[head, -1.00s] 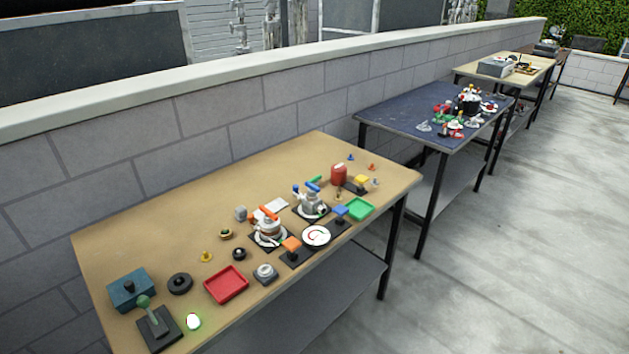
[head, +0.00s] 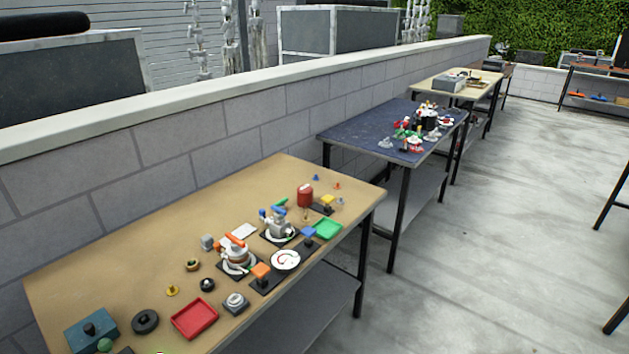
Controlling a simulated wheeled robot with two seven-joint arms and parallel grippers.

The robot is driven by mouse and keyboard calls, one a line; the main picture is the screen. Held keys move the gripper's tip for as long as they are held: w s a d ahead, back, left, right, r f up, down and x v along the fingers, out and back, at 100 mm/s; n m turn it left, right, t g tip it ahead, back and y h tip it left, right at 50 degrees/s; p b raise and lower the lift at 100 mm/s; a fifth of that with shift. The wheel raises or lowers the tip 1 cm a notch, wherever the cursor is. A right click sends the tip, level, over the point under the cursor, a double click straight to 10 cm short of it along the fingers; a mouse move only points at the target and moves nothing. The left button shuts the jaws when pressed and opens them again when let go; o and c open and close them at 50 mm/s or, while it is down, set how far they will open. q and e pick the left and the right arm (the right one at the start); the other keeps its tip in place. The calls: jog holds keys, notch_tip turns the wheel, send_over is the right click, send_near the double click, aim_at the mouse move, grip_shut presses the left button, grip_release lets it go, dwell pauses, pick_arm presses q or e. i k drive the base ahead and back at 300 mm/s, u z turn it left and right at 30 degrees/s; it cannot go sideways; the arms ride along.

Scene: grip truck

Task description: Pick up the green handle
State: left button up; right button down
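A small bright green bar-shaped handle (head: 281,202) lies toward the back of the near tan table (head: 140,231), left of a red canister (head: 305,195). It is small, and I cannot tell what it is attached to. Just in front of it is a grey pot-like object (head: 279,224) with blue parts. A dull green round knob (head: 105,345) shows at the bottom left edge, its base mostly cut off by the frame. Neither of my grippers is in view.
The table also holds a red tray (head: 194,318), a green tray (head: 327,229), a teal box (head: 75,335) and a white plate (head: 285,260). A dark blue table (head: 350,130) stands beyond it. Open concrete floor (head: 500,230) lies to the right. A block wall (head: 150,165) runs behind.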

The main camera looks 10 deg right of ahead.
aim_at(282, 202)
jog(key=z, duration=1.35)
jog(key=i, duration=1.05)
jog(key=u, duration=2.7)
